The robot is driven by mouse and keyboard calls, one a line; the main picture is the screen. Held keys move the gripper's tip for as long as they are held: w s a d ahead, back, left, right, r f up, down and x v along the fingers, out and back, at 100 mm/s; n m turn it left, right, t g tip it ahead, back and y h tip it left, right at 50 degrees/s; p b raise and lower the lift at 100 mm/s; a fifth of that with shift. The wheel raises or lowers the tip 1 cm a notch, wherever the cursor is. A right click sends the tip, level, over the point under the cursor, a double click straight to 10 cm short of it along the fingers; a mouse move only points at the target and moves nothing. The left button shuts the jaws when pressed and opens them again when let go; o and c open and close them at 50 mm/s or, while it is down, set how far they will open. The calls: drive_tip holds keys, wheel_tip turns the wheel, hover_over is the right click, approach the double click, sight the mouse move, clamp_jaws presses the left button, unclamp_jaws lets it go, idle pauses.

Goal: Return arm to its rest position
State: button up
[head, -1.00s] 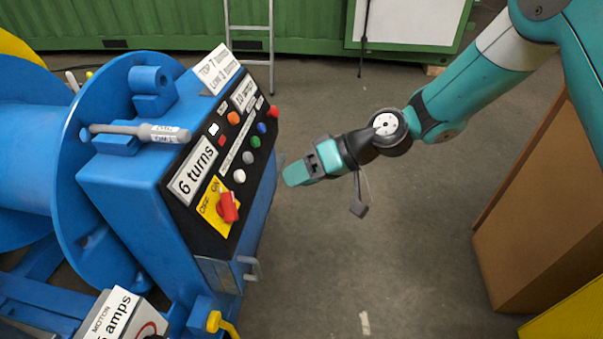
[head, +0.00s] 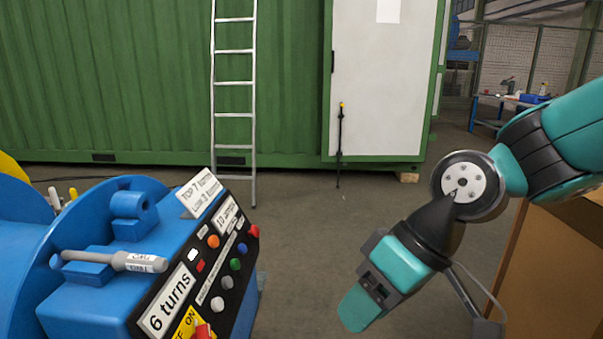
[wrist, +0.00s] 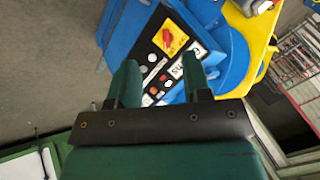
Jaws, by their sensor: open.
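My teal and dark grey gripper (head: 365,300) hangs in free air at the lower middle right of the head view, pointing down and left. It is right of the blue machine's control panel (head: 207,275) and apart from it. In the wrist view its two fingers (wrist: 158,82) stand apart with nothing between them; the panel (wrist: 163,60) shows beyond them. My teal arm reaches in from the right edge. The red switch (wrist: 172,40) on its yellow plate shows in the wrist view; in the head view the bottom edge cuts it off.
The blue machine (head: 100,290) fills the lower left. A green container (head: 110,80) with a leaning ladder (head: 234,90) stands behind. A brown box (head: 555,260) is at the right, close under my arm. Grey floor (head: 310,230) lies open between machine and box.

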drive_tip(key=s+d+r+m+h, duration=0.1)
drive_tip(key=s+d+r+h, duration=0.1)
drive_tip(key=s+d, duration=0.55)
wheel_tip(320, 180, up, 13)
drive_tip(key=s+p, duration=0.1)
drive_tip(key=p, duration=1.2)
drive_tip(key=shift+s+a, duration=0.15)
drive_tip(key=shift+a, duration=0.05)
